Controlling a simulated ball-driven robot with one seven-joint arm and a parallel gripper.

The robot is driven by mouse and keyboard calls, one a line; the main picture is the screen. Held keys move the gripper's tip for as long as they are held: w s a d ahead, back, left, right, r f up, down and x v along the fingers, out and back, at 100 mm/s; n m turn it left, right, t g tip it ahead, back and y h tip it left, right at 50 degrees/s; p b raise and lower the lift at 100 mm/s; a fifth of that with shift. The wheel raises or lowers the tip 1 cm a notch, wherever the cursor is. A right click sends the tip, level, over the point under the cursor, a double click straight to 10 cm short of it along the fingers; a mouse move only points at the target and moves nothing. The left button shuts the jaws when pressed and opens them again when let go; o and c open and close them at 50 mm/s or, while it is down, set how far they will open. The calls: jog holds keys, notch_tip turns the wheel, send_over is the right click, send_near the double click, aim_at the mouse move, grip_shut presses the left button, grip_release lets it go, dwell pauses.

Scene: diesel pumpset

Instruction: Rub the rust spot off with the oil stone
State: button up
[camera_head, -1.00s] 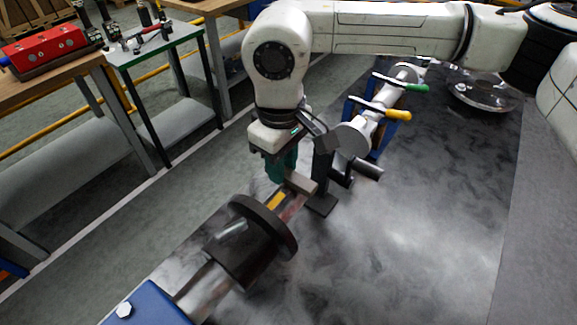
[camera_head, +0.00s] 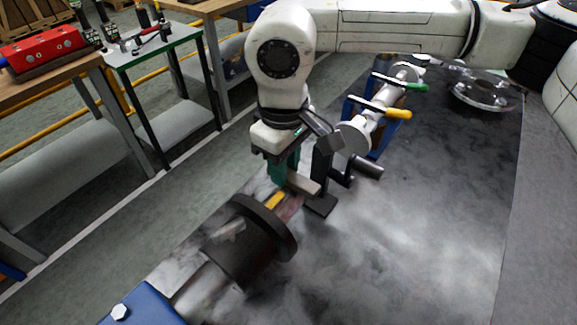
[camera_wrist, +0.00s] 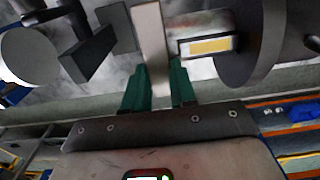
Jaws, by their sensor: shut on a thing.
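My gripper (camera_head: 284,172), with green fingers, points down and is shut on a pale grey-beige bar, the oil stone (camera_head: 304,184). In the wrist view the stone (camera_wrist: 152,48) stands between the green fingertips (camera_wrist: 158,88). The stone is at the shaft end, beside a dark round flange (camera_head: 265,228). A reddish patch (camera_head: 291,207), probably the rust spot, shows just below the stone, between it and the flange. I cannot tell whether the stone touches it. In the wrist view no rust is clear.
A yellow strip (camera_head: 275,200) lies beside the flange; it also shows in the wrist view (camera_wrist: 209,46). A dark upright bracket (camera_head: 322,165) stands close right of my gripper. Yellow and green handles (camera_head: 398,113) are behind. The grey plate (camera_head: 420,220) is clear at right.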

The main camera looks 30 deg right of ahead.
jog(key=shift+w+a, duration=0.2)
jog(key=shift+w, duration=0.3)
jog(key=shift+s+d, duration=0.25)
jog(key=shift+s, duration=0.3)
jog(key=shift+s+d, duration=0.2)
jog(key=shift+s, duration=0.35)
jog(key=shift+w+a+b, duration=0.25)
jog(key=shift+w, duration=0.3)
jog(key=shift+w+a+b, duration=0.2)
jog(key=shift+w+b, duration=0.05)
jog(key=shift+w, duration=0.3)
jog(key=shift+s+d+f+b, duration=0.15)
jog(key=shift+s+d, duration=0.1)
jog(key=shift+s, duration=0.3)
jog(key=shift+s+d+b, duration=0.15)
jog(key=shift+s+d, duration=0.05)
jog(key=shift+s, duration=0.35)
jog(key=shift+w+a, duration=0.25)
jog(key=shift+w, duration=0.3)
jog(key=shift+w+a, duration=0.2)
jog(key=shift+w, duration=0.35)
jog(key=shift+r+p, duration=1.95)
jog(key=shift+r, duration=1.75)
